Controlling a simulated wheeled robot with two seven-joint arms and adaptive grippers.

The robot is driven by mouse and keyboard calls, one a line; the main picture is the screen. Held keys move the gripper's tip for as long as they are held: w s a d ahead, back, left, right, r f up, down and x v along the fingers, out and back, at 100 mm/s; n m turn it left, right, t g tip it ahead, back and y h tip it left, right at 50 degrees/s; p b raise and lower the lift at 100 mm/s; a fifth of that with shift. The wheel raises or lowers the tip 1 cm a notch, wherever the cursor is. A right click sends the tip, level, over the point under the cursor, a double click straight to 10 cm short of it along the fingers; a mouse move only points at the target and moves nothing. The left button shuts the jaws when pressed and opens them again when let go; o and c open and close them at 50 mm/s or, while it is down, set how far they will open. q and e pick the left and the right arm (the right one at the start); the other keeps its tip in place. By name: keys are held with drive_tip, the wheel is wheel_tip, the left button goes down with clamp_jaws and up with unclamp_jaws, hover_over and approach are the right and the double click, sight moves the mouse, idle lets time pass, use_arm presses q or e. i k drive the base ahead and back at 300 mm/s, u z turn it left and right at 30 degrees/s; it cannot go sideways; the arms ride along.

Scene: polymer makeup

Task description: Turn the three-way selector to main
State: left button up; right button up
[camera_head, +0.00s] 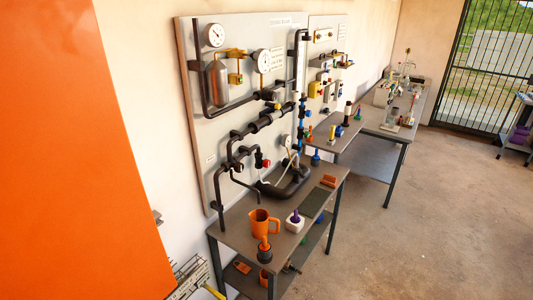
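A wall board (188,75) carries dark pipes, valves and gauges above the near bench. The three-way selector is too small for me to pick out surely among these fittings. A red-ended fitting (266,163) sits on the lower pipework. A yellow fitting (235,78) sits near the upper gauges. Blue fittings (301,114) line a vertical pipe at the board's right side. I cannot read any label or handle position. Neither of my grippers is in view.
The near bench (228,222) holds an orange jug (263,222), a white block with a purple top (295,222) and a dark orange-topped bottle (264,250). More benches stand behind. A large orange surface (75,150) blocks the left. The floor (430,220) at right is clear.

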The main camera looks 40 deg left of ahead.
sight(239, 168)
drive_tip(key=i, duration=3.2)
drive_tip(key=u, duration=1.85)
